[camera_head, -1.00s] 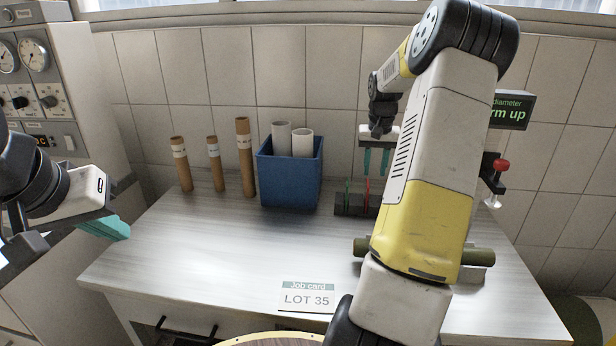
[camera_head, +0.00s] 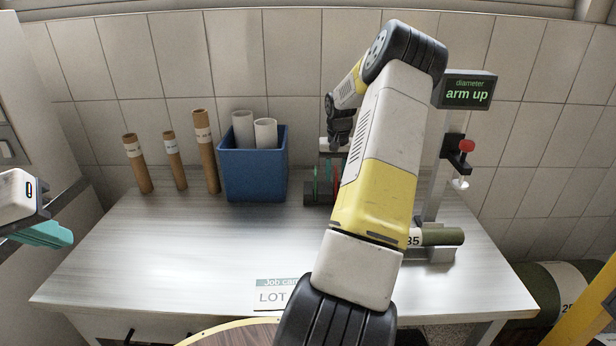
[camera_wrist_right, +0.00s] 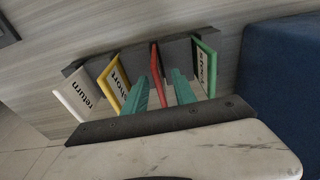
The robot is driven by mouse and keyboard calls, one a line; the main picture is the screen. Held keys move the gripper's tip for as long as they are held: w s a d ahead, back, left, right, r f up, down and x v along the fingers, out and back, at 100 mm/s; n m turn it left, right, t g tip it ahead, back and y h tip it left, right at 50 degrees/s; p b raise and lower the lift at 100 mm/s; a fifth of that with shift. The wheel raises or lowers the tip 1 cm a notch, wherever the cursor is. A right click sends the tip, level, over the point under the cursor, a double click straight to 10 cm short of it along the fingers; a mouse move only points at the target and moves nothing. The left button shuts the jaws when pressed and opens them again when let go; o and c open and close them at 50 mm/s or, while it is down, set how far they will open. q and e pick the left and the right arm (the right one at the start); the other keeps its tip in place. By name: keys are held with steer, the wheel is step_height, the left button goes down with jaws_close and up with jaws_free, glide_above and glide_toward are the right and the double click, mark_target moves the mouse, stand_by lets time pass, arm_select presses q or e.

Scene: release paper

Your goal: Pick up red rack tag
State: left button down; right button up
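The red rack tag (camera_wrist_right: 156,72) stands in a dark rack (camera_wrist_right: 190,48), between a yellow tag (camera_wrist_right: 113,84) and a green tag (camera_wrist_right: 206,64) in the right wrist view. My right gripper (camera_wrist_right: 161,92) is open, with one teal finger on each side of the red tag; I see no clear contact. In the head view the rack (camera_head: 312,196) and the red tag (camera_head: 336,180) are partly hidden by my right arm. My left gripper (camera_head: 42,234) is at the far left, away from the rack; its opening cannot be made out.
A blue bin (camera_head: 253,178) with white rolls stands close left of the rack. Several brown tubes (camera_head: 207,150) stand further left. A white tag (camera_wrist_right: 82,95) is at the rack's end. A green roll (camera_head: 442,237) lies at right. The table's middle (camera_head: 190,250) is clear.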

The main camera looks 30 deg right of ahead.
jaws_close()
